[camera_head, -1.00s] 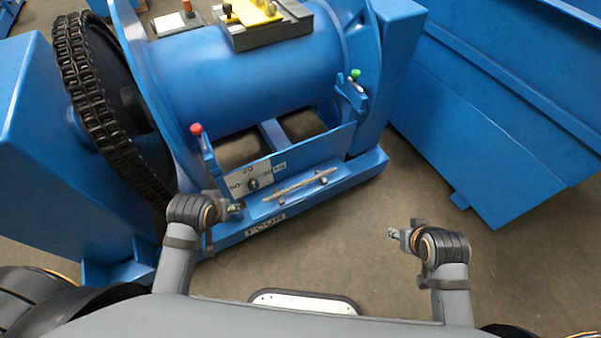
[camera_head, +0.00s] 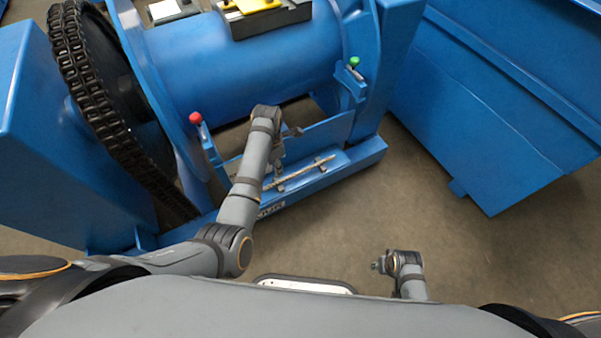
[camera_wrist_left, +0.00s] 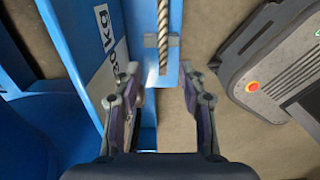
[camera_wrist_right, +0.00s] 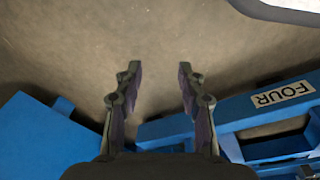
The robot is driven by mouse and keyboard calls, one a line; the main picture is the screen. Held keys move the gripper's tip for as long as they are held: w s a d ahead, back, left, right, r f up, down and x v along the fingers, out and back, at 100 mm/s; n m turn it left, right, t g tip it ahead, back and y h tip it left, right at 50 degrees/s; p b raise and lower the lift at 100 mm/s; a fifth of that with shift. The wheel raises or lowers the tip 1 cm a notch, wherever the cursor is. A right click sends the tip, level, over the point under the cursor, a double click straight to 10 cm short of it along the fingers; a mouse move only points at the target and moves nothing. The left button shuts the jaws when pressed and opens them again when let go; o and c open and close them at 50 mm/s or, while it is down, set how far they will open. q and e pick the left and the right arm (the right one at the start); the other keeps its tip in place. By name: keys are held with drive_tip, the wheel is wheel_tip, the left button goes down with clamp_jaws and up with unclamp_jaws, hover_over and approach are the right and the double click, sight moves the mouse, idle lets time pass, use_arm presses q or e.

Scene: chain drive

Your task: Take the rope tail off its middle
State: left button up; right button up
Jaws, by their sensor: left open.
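The rope tail (camera_head: 300,173) is a short, straight, twisted grey-brown length lying along the front ledge of the blue winch. A small clip or rest shows near its right end. My left gripper (camera_head: 280,158) reaches over the left part of the rope tail from above. In the left wrist view the rope tail (camera_wrist_left: 163,35) runs down toward the gap between the open fingers (camera_wrist_left: 160,72); I cannot tell how far below them it lies. My right gripper (camera_head: 378,266) is away from the winch at the lower right, open and empty in its own view (camera_wrist_right: 159,68).
The winch has a blue drum (camera_head: 220,65), a black chain (camera_head: 95,95) at left, a red-knobbed lever (camera_head: 196,119) and a green-knobbed lever (camera_head: 354,62). A blue bin (camera_head: 510,100) stands at right. Floor between is clear.

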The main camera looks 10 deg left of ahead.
sight(277, 182)
use_arm(q)
wheel_tip(277, 182, down, 4)
drive_tip(key=shift+r+b, duration=0.1)
drive_tip(key=shift+b, duration=0.4)
drive_tip(key=f, duration=0.1)
drive_tip(key=f+b, duration=0.1)
drive_tip(key=f, duration=0.1)
drive_tip(key=f+b, duration=0.1)
drive_tip(key=f, duration=0.1)
drive_tip(key=shift+s, duration=0.35)
drive_tip(key=shift+f, duration=0.2)
clamp_jaws()
use_arm(e)
wheel_tip(277, 182, up, 12)
drive_tip(key=a, duration=0.2)
drive_tip(key=shift+w+a+y, duration=0.25)
drive_tip(key=shift+a+y, duration=0.05)
drive_tip(key=shift+a, duration=0.05)
drive_tip(key=shift+f, duration=0.1)
